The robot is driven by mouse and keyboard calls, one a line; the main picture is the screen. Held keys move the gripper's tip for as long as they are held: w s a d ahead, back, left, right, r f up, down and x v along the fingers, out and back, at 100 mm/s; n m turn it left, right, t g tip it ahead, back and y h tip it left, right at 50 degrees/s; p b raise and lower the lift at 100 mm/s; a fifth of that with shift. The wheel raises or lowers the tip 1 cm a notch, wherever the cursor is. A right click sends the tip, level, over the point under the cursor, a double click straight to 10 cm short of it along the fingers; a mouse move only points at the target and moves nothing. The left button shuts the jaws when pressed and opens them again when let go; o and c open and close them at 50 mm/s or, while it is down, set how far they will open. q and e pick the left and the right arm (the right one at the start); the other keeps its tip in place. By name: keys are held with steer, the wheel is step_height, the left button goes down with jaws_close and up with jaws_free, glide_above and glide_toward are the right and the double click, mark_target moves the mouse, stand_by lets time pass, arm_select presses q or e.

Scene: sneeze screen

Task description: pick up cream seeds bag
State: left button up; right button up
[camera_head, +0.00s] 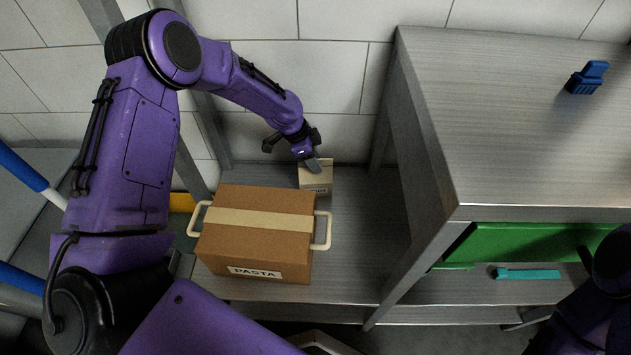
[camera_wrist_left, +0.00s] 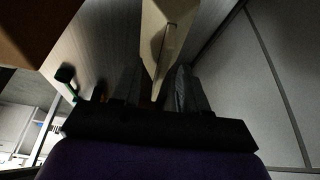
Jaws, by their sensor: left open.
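The cream seeds bag (camera_head: 317,183) stands on the grey shelf behind the pasta box, near the white tiled wall. A dark label shows low on its front, too small to read. My left gripper (camera_head: 313,164) is at the top of the bag, pointing down, and hides part of it. In the left wrist view the bag (camera_wrist_left: 158,32) reaches down between the fingers of the left gripper (camera_wrist_left: 155,88). That gripper is open around the bag's upper edge; I cannot tell if a finger touches it. My right gripper is out of view; only part of that arm shows at lower right.
A brown pasta box (camera_head: 258,255) with cream handles stands just in front of the bag. A taller metal table (camera_head: 520,130) rises to the right, with a blue object (camera_head: 587,78) on top. A green tray (camera_head: 530,245) and a teal item (camera_head: 527,274) sit below its top.

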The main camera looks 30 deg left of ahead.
arm_select(q)
steer(key=shift+w+d+f, duration=0.1)
steer(key=shift+f, duration=0.15)
steer(key=shift+f, duration=0.25)
stand_by(0.3)
jaws_close()
stand_by(1.5)
